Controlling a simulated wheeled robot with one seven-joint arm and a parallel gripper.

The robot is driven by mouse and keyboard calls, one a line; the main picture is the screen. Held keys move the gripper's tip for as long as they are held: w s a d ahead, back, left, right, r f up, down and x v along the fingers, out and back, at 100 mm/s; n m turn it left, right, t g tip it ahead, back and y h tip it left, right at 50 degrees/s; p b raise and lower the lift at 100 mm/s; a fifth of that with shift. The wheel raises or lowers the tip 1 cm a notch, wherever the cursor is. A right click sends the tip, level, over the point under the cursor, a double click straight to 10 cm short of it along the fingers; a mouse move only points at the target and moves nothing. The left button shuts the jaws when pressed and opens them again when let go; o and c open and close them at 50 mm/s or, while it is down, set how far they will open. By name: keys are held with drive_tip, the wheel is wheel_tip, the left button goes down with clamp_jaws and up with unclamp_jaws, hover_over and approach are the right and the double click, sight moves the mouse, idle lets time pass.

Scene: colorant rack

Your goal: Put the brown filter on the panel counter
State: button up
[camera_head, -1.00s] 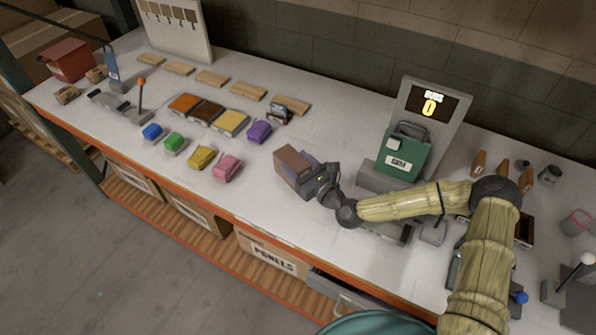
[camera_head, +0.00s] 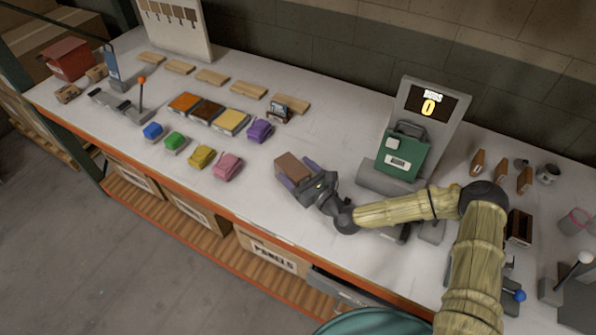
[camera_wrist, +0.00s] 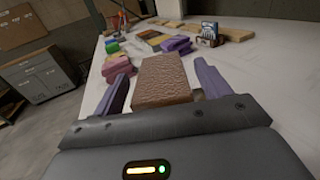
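The brown filter (camera_head: 292,166) is a brown block near the middle of the long white counter (camera_head: 330,130). It also shows in the wrist view (camera_wrist: 161,82), with a rough top face. My gripper (camera_head: 299,172) has its purple fingers spread on both sides of the filter. In the wrist view my gripper (camera_wrist: 160,68) shows a gap between each finger and the block, so it is open and not holding it. The filter seems to rest on the counter; its underside is hidden.
A green case (camera_head: 402,153) stands right of the filter before a display panel (camera_head: 432,105) reading 0. Pink (camera_head: 227,166), yellow (camera_head: 201,157) and purple (camera_head: 260,130) blocks lie to the left. Orange, brown and yellow tiles (camera_head: 208,112) lie behind them. Free counter surrounds the filter.

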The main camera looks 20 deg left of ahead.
drive_tip(key=shift+r, duration=0.15)
drive_tip(key=b+v, duration=0.3)
drive_tip(key=v, duration=0.9)
drive_tip(key=shift+a, duration=0.1)
idle(0.4)
